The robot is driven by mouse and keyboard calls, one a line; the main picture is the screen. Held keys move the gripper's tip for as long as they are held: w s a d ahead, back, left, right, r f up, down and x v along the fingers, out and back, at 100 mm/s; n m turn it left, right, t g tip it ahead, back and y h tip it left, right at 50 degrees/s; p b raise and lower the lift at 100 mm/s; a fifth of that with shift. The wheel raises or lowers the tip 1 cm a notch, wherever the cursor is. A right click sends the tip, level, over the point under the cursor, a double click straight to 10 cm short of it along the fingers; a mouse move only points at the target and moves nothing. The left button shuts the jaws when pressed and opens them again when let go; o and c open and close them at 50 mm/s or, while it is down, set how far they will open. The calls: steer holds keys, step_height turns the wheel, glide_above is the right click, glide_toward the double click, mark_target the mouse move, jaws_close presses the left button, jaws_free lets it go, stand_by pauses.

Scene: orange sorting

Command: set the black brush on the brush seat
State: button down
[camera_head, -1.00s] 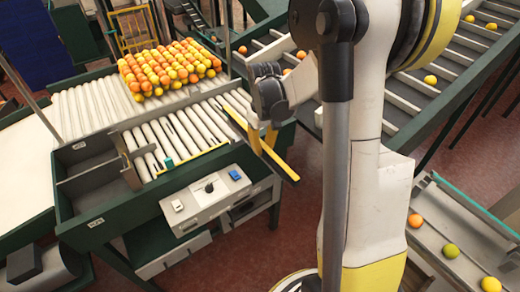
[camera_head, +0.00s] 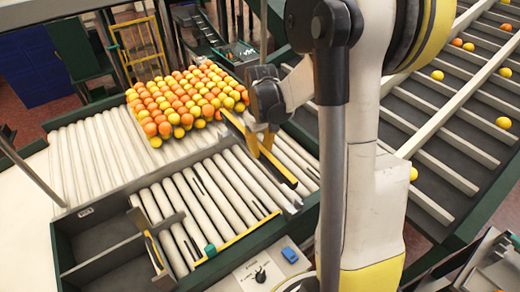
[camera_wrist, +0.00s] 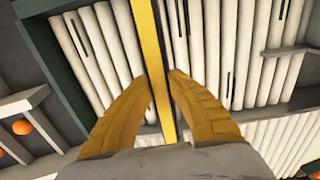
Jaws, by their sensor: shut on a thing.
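My gripper (camera_head: 259,146) is shut on a long straight bar, the black brush (camera_head: 284,174), with yellow along its top and a dark side. The brush slants above the right part of the roller bed, its far end close to the fruit. In the wrist view the brush (camera_wrist: 149,40) runs between the two yellow fingers of my gripper (camera_wrist: 160,88), with white rollers beneath. A yellow strip (camera_head: 238,237) with a green end piece lies along the front edge of the rollers. I cannot tell for sure which part is the brush seat.
Several oranges and yellow fruits (camera_head: 185,100) cover the back of the roller bed (camera_head: 180,205). A dark open bin (camera_head: 105,250) stands at the left front, a control panel (camera_head: 262,275) in front. A slatted conveyor (camera_head: 440,130) with fruits runs on the right.

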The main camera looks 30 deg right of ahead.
steer(key=shift+s+f+b, duration=0.15)
steer(key=shift+f+b, duration=0.3)
steer(key=shift+f, duration=0.15)
step_height(320, 180, down, 6)
steer(key=b, duration=0.4)
steer(key=shift+r, duration=0.15)
steer(key=shift+f+b, duration=0.2)
steer(key=shift+b, duration=0.2)
steer(key=shift+f+b, duration=0.45)
steer(key=shift+b, duration=0.05)
steer(key=shift+f, duration=0.15)
stand_by(0.4)
steer(key=shift+f+b, duration=0.5)
steer(key=shift+b, duration=0.15)
steer(key=c, duration=1.3)
jaws_free()
steer(key=shift+c, duration=0.2)
